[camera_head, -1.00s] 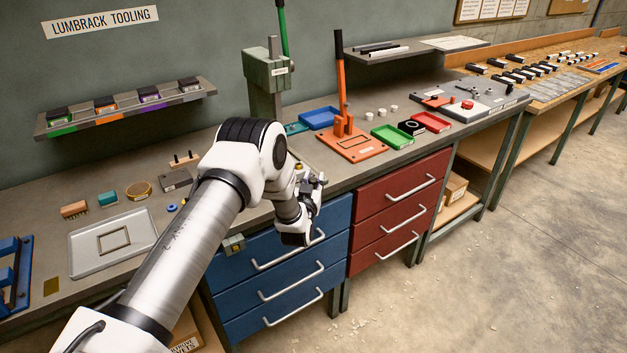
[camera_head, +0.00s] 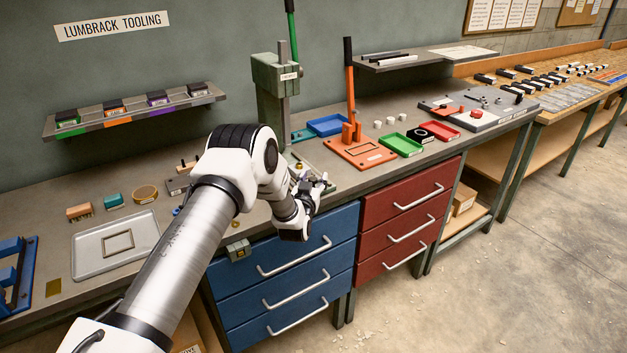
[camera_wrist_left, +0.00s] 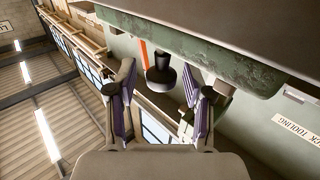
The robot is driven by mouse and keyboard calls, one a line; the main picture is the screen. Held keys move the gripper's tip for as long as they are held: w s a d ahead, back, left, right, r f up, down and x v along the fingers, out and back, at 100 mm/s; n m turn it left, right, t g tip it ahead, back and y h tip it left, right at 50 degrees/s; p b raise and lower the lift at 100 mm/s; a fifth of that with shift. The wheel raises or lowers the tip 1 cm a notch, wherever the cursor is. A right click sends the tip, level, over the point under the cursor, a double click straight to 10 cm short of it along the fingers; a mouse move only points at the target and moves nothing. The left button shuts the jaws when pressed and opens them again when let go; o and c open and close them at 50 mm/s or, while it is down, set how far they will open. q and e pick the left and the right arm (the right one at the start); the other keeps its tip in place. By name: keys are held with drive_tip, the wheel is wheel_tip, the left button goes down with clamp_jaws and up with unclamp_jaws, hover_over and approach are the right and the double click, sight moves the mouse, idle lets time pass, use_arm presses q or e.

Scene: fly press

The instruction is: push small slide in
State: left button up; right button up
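The green fly press (camera_head: 273,85) stands at the back of the bench, with a green lever rising from it. My left gripper (camera_head: 313,183) is in front of the press at the bench's front edge, partly hidden by its own wrist. In the left wrist view my left gripper (camera_wrist_left: 160,82) has its two fingers apart. A dark round knob (camera_wrist_left: 160,72) shows between the fingers, under a worn green metal part (camera_wrist_left: 215,52). Whether a finger touches the knob cannot be told. I cannot make out which part is the small slide; my arm hides the press's lower front. My right gripper is not in view.
An orange lever press (camera_head: 360,150) stands right of my gripper, with blue (camera_head: 328,124), green (camera_head: 400,145) and red (camera_head: 440,131) trays around it. A grey tray (camera_head: 90,265) lies at left. Blue drawers (camera_head: 285,275) are below my wrist.

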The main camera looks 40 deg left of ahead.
use_arm(q)
drive_tip(key=v, duration=1.2)
drive_tip(key=shift+o, duration=0.2)
drive_tip(key=shift+d+f, duration=0.1)
